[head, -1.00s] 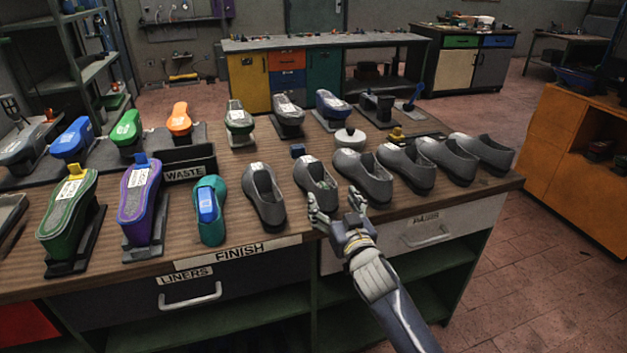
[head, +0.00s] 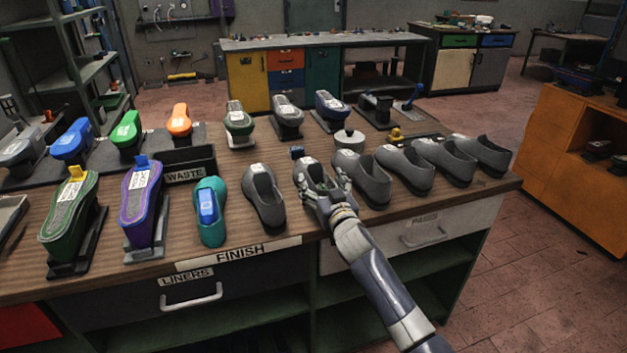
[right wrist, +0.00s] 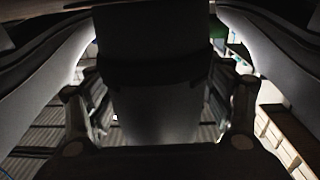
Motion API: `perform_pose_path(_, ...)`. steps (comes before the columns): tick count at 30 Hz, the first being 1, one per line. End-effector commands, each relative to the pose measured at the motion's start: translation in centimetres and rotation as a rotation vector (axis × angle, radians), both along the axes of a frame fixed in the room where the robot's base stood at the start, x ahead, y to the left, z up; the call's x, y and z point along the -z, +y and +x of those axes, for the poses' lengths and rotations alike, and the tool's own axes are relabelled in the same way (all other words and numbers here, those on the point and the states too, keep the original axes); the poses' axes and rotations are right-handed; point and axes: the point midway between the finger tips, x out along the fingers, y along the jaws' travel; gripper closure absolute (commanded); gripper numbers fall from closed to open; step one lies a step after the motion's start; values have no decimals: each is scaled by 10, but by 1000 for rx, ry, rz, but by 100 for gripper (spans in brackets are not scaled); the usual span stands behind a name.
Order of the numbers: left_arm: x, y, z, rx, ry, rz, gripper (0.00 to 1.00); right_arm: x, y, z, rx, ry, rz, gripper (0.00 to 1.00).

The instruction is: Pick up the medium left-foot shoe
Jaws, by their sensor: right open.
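Several grey shoes stand in a row along the front right of the bench (head: 232,153). My right gripper (head: 327,197) is at the near end of the second grey shoe from the left (head: 309,170), with its fingers spread around that end. In the right wrist view a dark shape, apparently this shoe (right wrist: 155,95), fills the middle between the open fingers of the right gripper (right wrist: 158,118). I cannot tell whether the fingers touch it. I cannot read its size or foot marking. My left gripper is not in view.
A grey shoe (head: 264,197) stands close on the left, another (head: 364,180) close on the right. A white round object (head: 349,141) and a small blue block (head: 297,152) lie behind.

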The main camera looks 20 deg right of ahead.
Motion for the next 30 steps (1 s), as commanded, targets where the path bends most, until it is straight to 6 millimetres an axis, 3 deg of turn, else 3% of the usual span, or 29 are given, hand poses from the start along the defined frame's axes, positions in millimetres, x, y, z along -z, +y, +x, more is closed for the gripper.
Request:
perform_pose_path(7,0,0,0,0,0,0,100,0,0,1,0,0,0,26)
perform_pose_path(15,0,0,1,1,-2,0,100,0,0,0,0,0,0,85)
perform_pose_path(25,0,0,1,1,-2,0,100,-4,0,1,-1,-5,0,85)
perform_pose_path(30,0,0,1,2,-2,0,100,-16,0,1,-1,-7,-1,85)
